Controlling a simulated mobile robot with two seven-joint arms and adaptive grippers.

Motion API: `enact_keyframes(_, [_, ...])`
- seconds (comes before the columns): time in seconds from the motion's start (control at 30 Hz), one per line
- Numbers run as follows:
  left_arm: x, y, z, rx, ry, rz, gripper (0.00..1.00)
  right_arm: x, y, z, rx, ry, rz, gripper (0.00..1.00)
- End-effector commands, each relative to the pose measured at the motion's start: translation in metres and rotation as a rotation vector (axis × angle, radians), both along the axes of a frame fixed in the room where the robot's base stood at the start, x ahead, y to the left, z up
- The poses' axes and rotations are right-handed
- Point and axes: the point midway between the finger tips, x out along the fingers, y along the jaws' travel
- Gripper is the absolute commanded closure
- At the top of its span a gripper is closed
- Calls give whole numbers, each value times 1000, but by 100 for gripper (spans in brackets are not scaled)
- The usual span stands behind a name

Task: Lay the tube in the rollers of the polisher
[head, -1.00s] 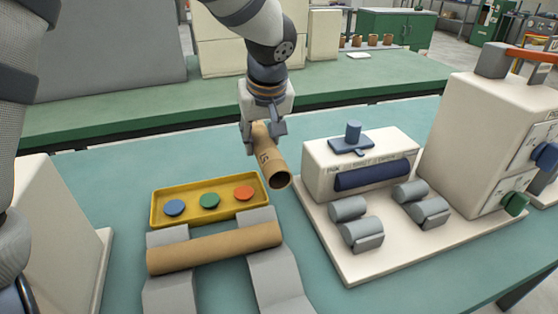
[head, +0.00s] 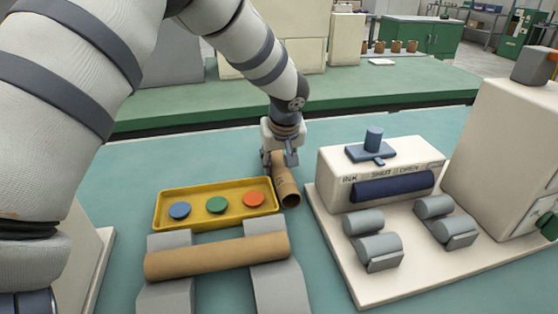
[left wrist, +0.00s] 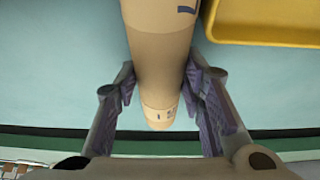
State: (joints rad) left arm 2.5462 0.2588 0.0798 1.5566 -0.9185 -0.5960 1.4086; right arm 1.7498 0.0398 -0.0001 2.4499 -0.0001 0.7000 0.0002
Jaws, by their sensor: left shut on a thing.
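My left gripper (head: 279,160) is shut on a brown cardboard tube (head: 285,182), just right of the yellow tray. In the left wrist view the fingers (left wrist: 163,85) stand on both sides of this tube (left wrist: 160,55). Its open end points toward the front of the table; I cannot tell whether it touches the tabletop. A second brown tube (head: 217,257) lies across two grey supports (head: 278,288) in front of the tray. To the right stands a cream machine (head: 378,172) with grey rollers (head: 378,247) in pairs and a dark blue roller (head: 392,187). My right gripper is not in view.
The yellow tray (head: 163,208) holds blue, green and orange discs. A tall cream unit (head: 498,150) stands at the right end of the machine's base plate. Teal table surface (head: 318,275) shows between the supports and the machine. A green bench (head: 200,112) runs behind.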

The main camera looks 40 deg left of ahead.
Motion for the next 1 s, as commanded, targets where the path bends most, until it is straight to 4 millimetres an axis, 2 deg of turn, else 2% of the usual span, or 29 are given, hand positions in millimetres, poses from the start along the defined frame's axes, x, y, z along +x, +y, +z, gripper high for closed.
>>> enact_keyframes(0.03, [0, 0, -2, 1, 1, -1, 62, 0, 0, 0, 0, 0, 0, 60])
enact_keyframes(0.1, [0, 0, -1, 0, 0, -1, 46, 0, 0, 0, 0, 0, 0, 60])
enact_keyframes(0.13, [0, 0, -1, 0, 0, -1, 44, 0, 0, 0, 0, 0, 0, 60])
enact_keyframes(0.37, [0, 0, -1, 0, 0, -1, 44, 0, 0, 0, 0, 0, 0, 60])
enact_keyframes(0.47, [0, -1, 5, -1, -3, -1, 44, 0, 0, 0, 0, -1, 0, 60])
enact_keyframes(0.8, [-23, -25, 90, 2, -11, -2, 44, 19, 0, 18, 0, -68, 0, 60])
enact_keyframes(0.97, [-30, -32, 110, 0, -4, 0, 44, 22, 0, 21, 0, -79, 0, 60])
enact_keyframes(1.0, [-31, -33, 112, 1, -2, -4, 40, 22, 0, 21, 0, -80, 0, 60])
